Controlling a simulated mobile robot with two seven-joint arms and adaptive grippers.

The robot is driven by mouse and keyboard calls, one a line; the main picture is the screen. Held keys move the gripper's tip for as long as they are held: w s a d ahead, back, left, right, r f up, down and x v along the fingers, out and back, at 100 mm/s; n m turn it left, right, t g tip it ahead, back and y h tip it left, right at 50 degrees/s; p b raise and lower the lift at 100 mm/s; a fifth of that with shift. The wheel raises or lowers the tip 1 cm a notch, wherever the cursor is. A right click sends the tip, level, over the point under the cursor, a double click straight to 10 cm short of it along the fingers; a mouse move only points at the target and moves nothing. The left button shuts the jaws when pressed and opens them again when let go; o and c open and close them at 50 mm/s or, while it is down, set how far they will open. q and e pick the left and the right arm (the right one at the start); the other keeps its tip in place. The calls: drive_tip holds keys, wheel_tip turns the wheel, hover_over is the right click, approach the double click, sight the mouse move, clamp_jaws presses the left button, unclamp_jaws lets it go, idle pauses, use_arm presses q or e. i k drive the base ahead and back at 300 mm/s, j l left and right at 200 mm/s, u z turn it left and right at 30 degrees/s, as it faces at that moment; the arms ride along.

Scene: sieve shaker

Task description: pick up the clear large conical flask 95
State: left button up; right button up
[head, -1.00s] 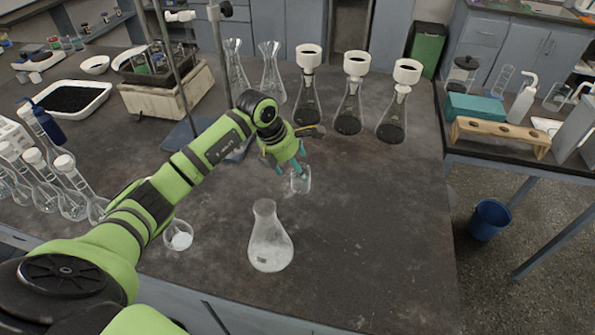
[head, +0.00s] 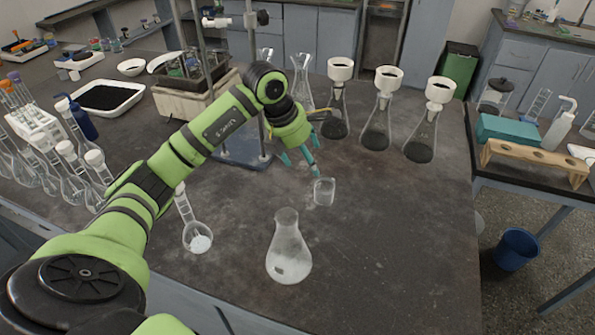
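A clear large conical flask (head: 289,252) stands upright near the front middle of the bench, with whitish content low in it. Two more clear conical flasks (head: 303,88) stand at the back, partly behind my arm and the stand. No number is readable, so I cannot tell which is 95. My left gripper (head: 301,165) has its teal fingers apart with nothing between them. It hangs behind the front flask, a little above and left of a small clear beaker (head: 324,192). My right gripper is not in view.
Several flasks with white funnels (head: 376,125) and dark content stand at the back right. A small flask with white powder (head: 198,240) stands left of the front flask. A metal stand (head: 243,150) is behind my arm. The bench right of the front flask is clear.

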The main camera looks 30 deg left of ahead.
sight(289, 259)
drive_tip(key=u, duration=1.05)
